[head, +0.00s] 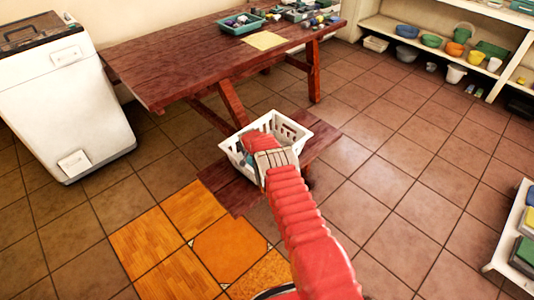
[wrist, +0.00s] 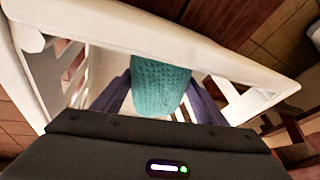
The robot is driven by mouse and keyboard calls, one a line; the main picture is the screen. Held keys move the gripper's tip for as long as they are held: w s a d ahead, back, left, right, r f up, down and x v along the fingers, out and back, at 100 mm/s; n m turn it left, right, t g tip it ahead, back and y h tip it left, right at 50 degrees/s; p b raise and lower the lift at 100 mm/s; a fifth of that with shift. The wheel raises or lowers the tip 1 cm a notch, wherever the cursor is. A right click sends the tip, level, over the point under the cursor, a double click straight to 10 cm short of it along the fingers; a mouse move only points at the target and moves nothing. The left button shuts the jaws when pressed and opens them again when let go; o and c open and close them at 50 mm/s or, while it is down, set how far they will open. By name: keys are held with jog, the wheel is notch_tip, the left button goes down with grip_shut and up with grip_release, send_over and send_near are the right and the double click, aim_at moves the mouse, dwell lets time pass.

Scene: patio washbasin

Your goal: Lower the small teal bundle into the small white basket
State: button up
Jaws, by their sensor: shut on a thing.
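The small teal bundle (wrist: 160,88) has a knitted-looking surface and sits between the two purple-grey fingers of my gripper (wrist: 160,100) in the wrist view. My gripper is shut on it. The small white basket (head: 292,128) has slotted walls and stands on a low wooden plank below the table. Its white rim (wrist: 170,38) crosses the wrist view just beyond the bundle, with walls on both sides. The gripper and bundle are within the basket's opening. In the head view my arm hides most of both. I cannot tell whether the bundle touches the basket floor.
A wooden table (head: 200,50) stands behind the basket, with a teal tray (head: 240,30) and small items on it. A white appliance (head: 65,95) is at left. Shelves with bowls (head: 456,49) are at back right. The tiled floor at right is largely clear.

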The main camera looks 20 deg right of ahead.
jog(key=shift+f, duration=0.7)
dwell(0.9)
jog(key=o, duration=1.2)
jog(key=shift+o, duration=0.2)
jog(key=shift+r, duration=0.15)
jog(key=v, duration=1.3)
jog(key=shift+s, duration=0.15)
jog(key=shift+a+r, duration=0.1)
jog(key=shift+a, duration=0.05)
